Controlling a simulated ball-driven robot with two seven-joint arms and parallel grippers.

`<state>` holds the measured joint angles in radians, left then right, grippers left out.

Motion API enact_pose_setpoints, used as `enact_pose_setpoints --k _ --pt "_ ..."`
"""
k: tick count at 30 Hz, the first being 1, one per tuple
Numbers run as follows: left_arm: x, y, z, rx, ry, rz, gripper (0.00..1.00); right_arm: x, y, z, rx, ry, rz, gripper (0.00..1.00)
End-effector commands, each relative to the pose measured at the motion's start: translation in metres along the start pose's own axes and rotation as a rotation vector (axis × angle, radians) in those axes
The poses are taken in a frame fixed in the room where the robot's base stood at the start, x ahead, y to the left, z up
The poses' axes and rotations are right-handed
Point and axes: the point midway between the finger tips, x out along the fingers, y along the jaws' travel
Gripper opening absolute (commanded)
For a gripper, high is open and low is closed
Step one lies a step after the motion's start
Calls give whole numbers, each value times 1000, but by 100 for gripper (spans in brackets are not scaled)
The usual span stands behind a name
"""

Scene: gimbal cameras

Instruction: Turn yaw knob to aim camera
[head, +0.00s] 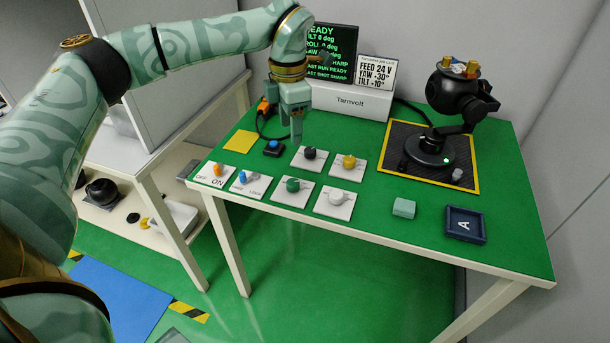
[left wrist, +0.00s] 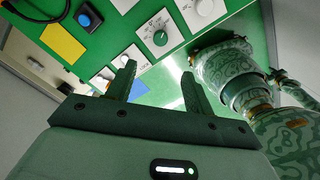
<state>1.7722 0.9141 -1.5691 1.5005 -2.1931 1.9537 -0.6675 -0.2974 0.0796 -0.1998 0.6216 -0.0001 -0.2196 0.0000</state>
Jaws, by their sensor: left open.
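Four panels with round knobs lie on the green table: a black knob (head: 310,153), a yellow knob (head: 349,162), a green knob (head: 292,185) and a white knob (head: 336,196). Their labels are too small to tell which is yaw. The green knob also shows ahead of the fingers in the left wrist view (left wrist: 160,38). The gimbal camera (head: 462,95) stands at the back right on a dark mat. My left gripper (head: 296,138) hangs above the table, behind and left of the black knob, its fingers apart and empty in the left wrist view (left wrist: 157,82). My right gripper is not seen.
A card (head: 376,73) reads "YAW +30°" and "TILT +10°" beside a screen (head: 327,50). An orange switch (head: 217,170), a blue switch (head: 242,177) and a blue button (head: 273,148) lie left of the knobs. A green block (head: 403,208) and dark tray (head: 465,224) lie right.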

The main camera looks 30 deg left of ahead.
Motion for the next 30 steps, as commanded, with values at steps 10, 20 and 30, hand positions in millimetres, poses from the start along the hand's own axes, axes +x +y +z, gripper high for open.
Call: enact_pose_setpoints --k 10,20,30 --pt "80 0 0 0 8 -8 52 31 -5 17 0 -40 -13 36" --pt "148 -1 1 0 4 -6 52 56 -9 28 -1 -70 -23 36" --pt "160 -1 1 -1 -1 -2 52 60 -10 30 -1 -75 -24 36"
